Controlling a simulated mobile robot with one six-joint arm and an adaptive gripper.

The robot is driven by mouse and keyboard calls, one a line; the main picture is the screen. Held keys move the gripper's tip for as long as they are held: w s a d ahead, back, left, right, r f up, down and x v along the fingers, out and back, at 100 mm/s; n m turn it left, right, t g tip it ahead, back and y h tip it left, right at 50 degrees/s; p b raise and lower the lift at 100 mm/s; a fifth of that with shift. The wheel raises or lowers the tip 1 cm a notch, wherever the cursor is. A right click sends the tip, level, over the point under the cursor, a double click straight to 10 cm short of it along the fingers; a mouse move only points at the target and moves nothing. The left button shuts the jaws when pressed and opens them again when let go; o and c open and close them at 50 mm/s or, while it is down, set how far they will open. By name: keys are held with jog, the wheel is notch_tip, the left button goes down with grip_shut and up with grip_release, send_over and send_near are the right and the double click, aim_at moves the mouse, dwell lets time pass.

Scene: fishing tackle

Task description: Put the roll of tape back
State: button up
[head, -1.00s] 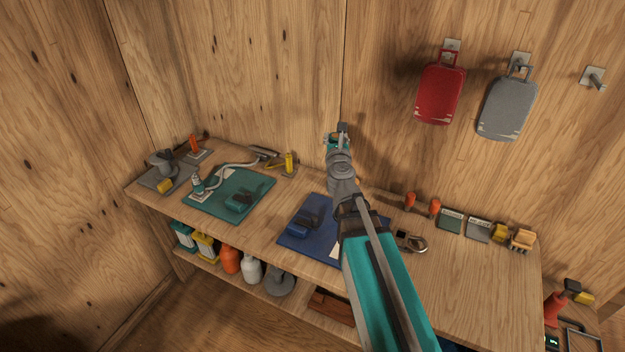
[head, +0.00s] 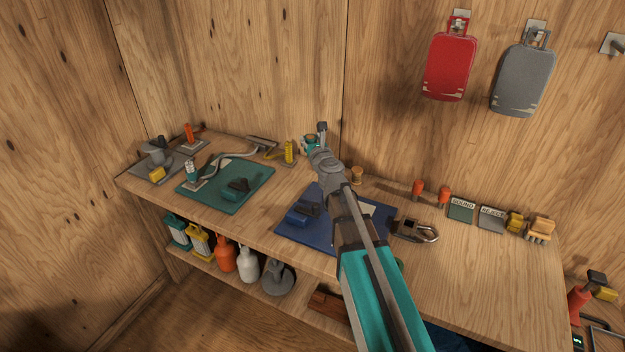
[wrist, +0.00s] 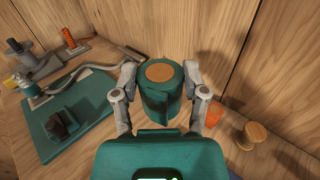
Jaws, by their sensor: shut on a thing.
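The roll of tape looks like a dark teal cylinder with a tan disc at its centre in the wrist view (wrist: 158,88). My gripper (wrist: 160,90) has a finger on each side of it and is shut on it. In the head view my gripper (head: 313,143) is above the back of the bench, near the back wall, and the small teal roll (head: 308,146) is partly hidden by it. I cannot tell whether the roll touches the bench.
A wooden spool-like piece (head: 357,175) stands right of my gripper, and a yellow upright piece (head: 289,152) stands left. A green mat (head: 225,202) and a blue mat (head: 290,232) lie in front.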

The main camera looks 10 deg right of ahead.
jog(key=a+f+b, duration=0.1)
jog(key=w+f+n+y+b, duration=0.1)
jog(key=f, duration=0.1)
jog(key=w+a+f+y+b, duration=0.1)
jog(key=shift+w+a+f, duration=0.2)
jog(key=shift+a, duration=0.1)
jog(key=w+d+f+b, duration=0.1)
jog(key=w+f+b, duration=0.2)
jog(key=w, duration=0.1)
jog(key=w+d+f+b, duration=0.2)
jog(key=w+f+b, duration=0.1)
jog(key=w, duration=0.1)
jog(key=w+d+f+b, duration=0.2)
jog(key=w+f+b, duration=0.1)
jog(key=w, duration=0.1)
jog(key=shift+d, duration=0.25)
jog(key=shift+f, duration=0.1)
dwell(0.3)
jog(key=shift+w+d+f+b, duration=0.15)
jog(key=shift+w+f+b, duration=0.3)
jog(key=shift+b, duration=0.2)
jog(key=shift+f+b, duration=1.45)
jog(key=shift+f, duration=0.05)
jog(key=shift+f+b, duration=0.45)
jog(key=shift+b, duration=0.05)
